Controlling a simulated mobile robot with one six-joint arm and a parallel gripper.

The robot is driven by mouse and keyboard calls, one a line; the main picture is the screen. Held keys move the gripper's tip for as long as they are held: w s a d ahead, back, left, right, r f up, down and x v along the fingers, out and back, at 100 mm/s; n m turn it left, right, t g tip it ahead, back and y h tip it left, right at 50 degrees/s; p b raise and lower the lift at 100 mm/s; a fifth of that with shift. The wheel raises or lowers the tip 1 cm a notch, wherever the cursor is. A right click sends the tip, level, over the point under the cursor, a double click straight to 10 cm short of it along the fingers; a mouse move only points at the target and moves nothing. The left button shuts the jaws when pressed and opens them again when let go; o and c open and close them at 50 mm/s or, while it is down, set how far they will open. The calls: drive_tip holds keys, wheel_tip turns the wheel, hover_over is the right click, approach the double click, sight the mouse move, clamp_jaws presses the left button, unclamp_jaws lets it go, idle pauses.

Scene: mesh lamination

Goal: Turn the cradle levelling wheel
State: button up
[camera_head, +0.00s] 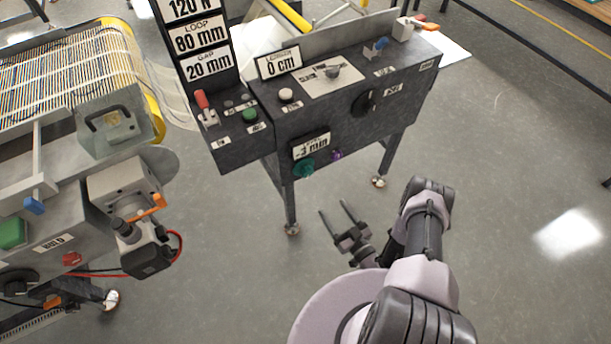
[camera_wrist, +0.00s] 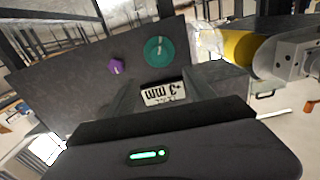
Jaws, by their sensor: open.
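A teal wheel (camera_head: 303,168) sits low on the front face of the dark grey cabinet (camera_head: 335,125), just below a display (camera_head: 311,146) that looks to read -3 mm. I take this to be the levelling wheel. A small purple knob (camera_head: 336,155) is to its right. My gripper (camera_head: 333,207) is open and empty, in front of the cabinet and apart from it. In the wrist view the picture is upside down: the teal wheel (camera_wrist: 159,51) and purple knob (camera_wrist: 117,66) show beyond the fingers, with the display (camera_wrist: 162,94) between the fingers.
The cabinet's front also carries a black rotary knob (camera_head: 364,101); a red lever (camera_head: 205,108) and green button (camera_head: 249,115) are on its left section. A roller machine (camera_head: 85,120) with an orange-handled unit stands left. The cabinet's legs reach the floor. Floor to the right is clear.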

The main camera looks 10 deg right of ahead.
sight(309, 173)
drive_tip(key=b+x, duration=0.5)
drive_tip(key=x, duration=1.2)
drive_tip(key=shift+d+b, duration=0.15)
drive_tip(key=shift+b, duration=0.15)
drive_tip(key=shift+s, duration=0.1)
drive_tip(key=c, duration=1.4)
